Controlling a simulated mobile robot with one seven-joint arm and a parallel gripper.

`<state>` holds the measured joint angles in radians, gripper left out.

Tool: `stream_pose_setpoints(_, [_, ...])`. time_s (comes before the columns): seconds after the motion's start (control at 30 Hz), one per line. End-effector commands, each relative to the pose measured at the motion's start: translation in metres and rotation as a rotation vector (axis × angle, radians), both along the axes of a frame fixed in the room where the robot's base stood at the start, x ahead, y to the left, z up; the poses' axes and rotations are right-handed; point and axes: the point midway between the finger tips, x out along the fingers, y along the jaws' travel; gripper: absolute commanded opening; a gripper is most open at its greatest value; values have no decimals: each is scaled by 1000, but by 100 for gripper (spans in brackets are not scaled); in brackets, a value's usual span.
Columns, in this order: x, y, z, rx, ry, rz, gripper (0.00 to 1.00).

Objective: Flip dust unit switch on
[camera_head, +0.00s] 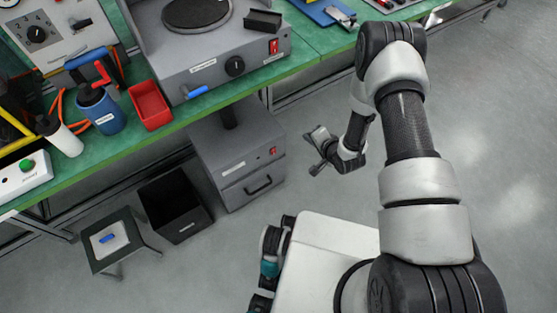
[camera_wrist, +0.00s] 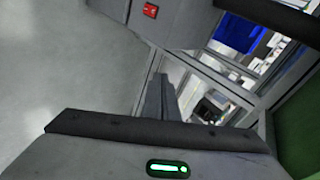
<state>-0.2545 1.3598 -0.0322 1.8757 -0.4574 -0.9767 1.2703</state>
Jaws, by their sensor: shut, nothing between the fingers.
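The dust unit is a grey floor cabinet (camera_head: 238,160) under the bench in the head view, with a drawer handle low on its front. Its small red switch (camera_head: 273,151) is at the upper right of the front face. In the wrist view a red switch (camera_wrist: 150,10) shows at the top edge on a grey face; its on or off position is too small to tell. My gripper (camera_wrist: 161,82) is shut and empty, its fingers pointing up the wrist view, apart from the switch. In the head view it is to the right of the cabinet.
The green bench (camera_head: 318,38) overhangs the cabinet and carries a grey machine (camera_head: 215,70) with another red switch (camera_head: 274,46). A black bin (camera_head: 174,208) and a low stool (camera_head: 122,258) stand left of the cabinet. The floor to the right is clear.

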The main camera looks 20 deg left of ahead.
Motion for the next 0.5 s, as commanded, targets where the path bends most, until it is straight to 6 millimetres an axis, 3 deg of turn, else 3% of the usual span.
stream_pose_setpoints(0.03, [-22, 5, -37, 44, 29, -1, 0])
stream_pose_setpoints(0.1, [-45, 11, -65, 106, 58, -8, 0])
stream_pose_setpoints(0.2, [-69, 16, -89, 171, 86, -16, 0])
stream_pose_setpoints(0.33, [-82, 20, -102, 211, 103, -21, 0])
stream_pose_setpoints(0.5, [-75, 30, -112, 217, 103, -19, 0])
